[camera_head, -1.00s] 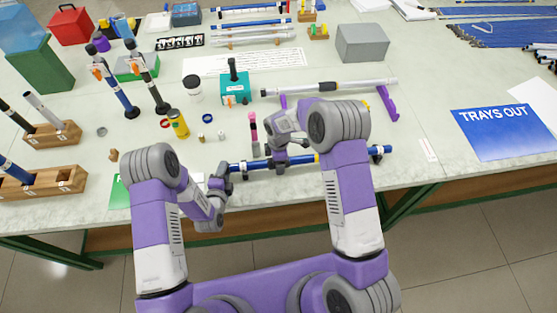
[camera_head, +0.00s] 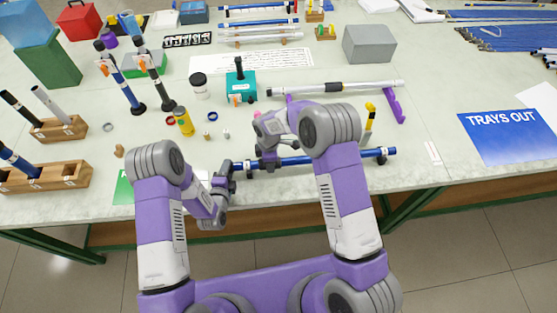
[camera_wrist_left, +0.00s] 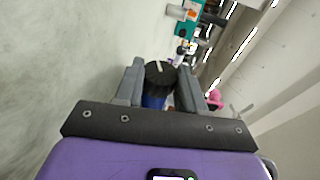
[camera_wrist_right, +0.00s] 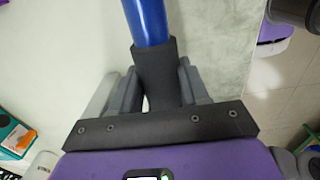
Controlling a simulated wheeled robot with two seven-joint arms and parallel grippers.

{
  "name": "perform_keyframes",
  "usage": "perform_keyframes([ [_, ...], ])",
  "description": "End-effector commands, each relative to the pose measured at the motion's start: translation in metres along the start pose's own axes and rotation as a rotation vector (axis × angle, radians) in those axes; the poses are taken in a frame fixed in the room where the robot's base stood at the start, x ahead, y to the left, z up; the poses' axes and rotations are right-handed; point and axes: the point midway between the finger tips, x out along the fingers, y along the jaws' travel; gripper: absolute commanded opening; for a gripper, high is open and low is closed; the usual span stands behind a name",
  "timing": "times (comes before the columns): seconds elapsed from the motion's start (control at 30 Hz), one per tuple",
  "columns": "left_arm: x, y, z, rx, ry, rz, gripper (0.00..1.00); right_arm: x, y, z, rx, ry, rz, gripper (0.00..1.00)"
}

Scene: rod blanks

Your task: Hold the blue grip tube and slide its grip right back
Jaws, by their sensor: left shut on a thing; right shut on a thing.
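The blue grip tube (camera_head: 360,155) lies left to right near the table's front edge, partly hidden by my right forearm. My left gripper (camera_head: 222,178) is shut on its left part. In the left wrist view a round black piece with a white mark, with blue below it, shows between the fingers (camera_wrist_left: 160,90). My right gripper (camera_head: 268,160) is shut on the tube's black grip (camera_wrist_right: 155,70), a little right of my left gripper. In the right wrist view the blue tube runs out of the grip, away from the fingers (camera_wrist_right: 155,95).
Behind is a white rod with a dark grip (camera_head: 331,87) on purple supports (camera_head: 394,104). A yellow jar (camera_head: 183,121) and small pieces stand to the left. A yellow-topped item (camera_head: 369,117) stands close behind the tube. Wooden blocks (camera_head: 62,130) hold rods at far left.

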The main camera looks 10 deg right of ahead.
Motion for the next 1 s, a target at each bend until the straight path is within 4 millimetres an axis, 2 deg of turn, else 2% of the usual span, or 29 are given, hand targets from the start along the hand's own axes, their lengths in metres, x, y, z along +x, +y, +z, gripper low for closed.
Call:
perform_keyframes([
  [0.2,0.0,0.0,-0.004,-0.001,0.009,-0.001,0.06,-0.001,-0.001,-0.004,0.001,0.007,0.001,0.0],
  [0.23,0.0,0.0,-0.004,-0.001,0.009,-0.001,0.06,-0.001,-0.001,-0.004,0.001,0.007,0.001,0.48],
  [0.37,0.0,0.0,-0.004,0.0,0.009,-0.001,0.06,-0.001,0.0,-0.003,0.001,0.006,0.001,0.68],
  [0.4,0.0,0.0,-0.003,0.0,0.008,0.0,0.06,0.0,0.0,-0.003,0.001,0.006,0.001,0.7],
  [0.67,0.0,0.0,-0.002,0.001,0.006,0.0,0.06,-0.001,0.0,-0.002,0.001,0.004,0.001,0.7],
  [0.77,0.0,0.0,-0.002,0.001,0.005,0.0,0.06,-0.008,0.0,-0.002,0.001,0.004,0.002,0.7],
  [0.87,0.0,0.0,-0.002,0.001,0.005,0.0,0.06,-0.022,0.001,-0.002,0.001,0.006,0.004,0.7],
  [1.0,0.0,0.0,-0.002,0.0,0.005,0.0,0.06,-0.053,0.001,-0.002,0.001,0.007,0.005,0.7],
])
